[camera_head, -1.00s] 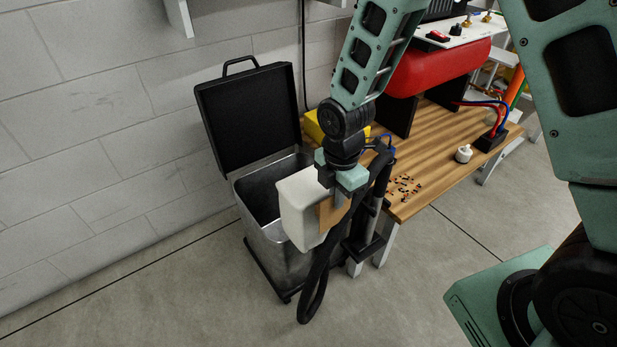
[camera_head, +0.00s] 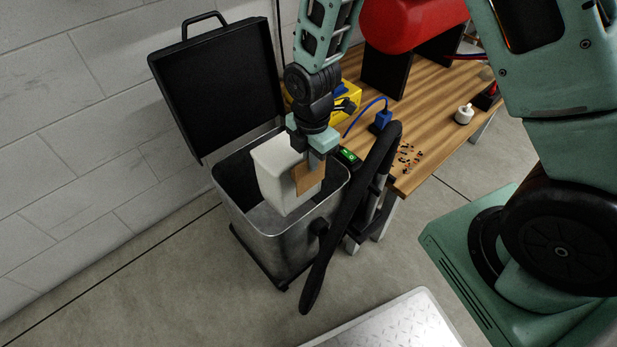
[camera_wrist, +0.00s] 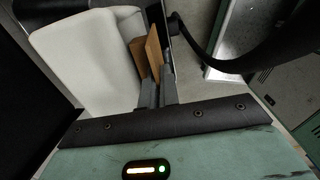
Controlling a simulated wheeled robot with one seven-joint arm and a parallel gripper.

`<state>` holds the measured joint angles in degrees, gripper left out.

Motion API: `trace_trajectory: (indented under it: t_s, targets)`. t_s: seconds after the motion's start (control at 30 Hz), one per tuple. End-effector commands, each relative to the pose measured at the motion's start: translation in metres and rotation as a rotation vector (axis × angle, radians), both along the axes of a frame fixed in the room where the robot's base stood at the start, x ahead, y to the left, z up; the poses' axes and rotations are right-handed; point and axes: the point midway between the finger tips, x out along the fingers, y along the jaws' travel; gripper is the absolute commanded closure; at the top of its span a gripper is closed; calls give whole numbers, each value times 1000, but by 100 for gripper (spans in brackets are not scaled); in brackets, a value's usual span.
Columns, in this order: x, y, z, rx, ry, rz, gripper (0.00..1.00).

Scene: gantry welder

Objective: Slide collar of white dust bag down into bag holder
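The white dust bag (camera_head: 276,172) hangs from my gripper (camera_head: 312,165) over the open metal bin, its lower part inside the rim. Its brown cardboard collar (camera_head: 308,179) is at the gripper's fingers. In the wrist view, the collar (camera_wrist: 155,50) shows beside the fingertips of my gripper (camera_wrist: 156,85), and the white bag (camera_wrist: 88,62) fills the upper left. The fingers look shut on the collar. The bin (camera_head: 290,236) has its black lid (camera_head: 222,88) raised. The bag holder cannot be made out in either view.
A black hose (camera_head: 345,222) runs down the bin's right front. A wooden workbench (camera_head: 425,125) with a yellow box, red tank and white knob stands to the right. A metal plate (camera_head: 395,322) lies on the floor in front. A wall is behind the lid.

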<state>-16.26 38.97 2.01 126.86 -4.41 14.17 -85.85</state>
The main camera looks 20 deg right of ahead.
Motion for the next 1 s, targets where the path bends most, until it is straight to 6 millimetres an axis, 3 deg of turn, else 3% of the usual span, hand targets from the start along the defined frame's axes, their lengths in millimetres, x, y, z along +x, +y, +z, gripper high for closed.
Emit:
trace_trajectory:
  t_s: [0.03,0.4,0.77,1.0]
  targets:
    - [0,0,-13,0,1,0,100]
    - [0,-1,-60,-3,0,1,100]
    - [0,-1,-72,-4,-1,0,100]
    - [0,-1,-91,-4,-1,2,100]
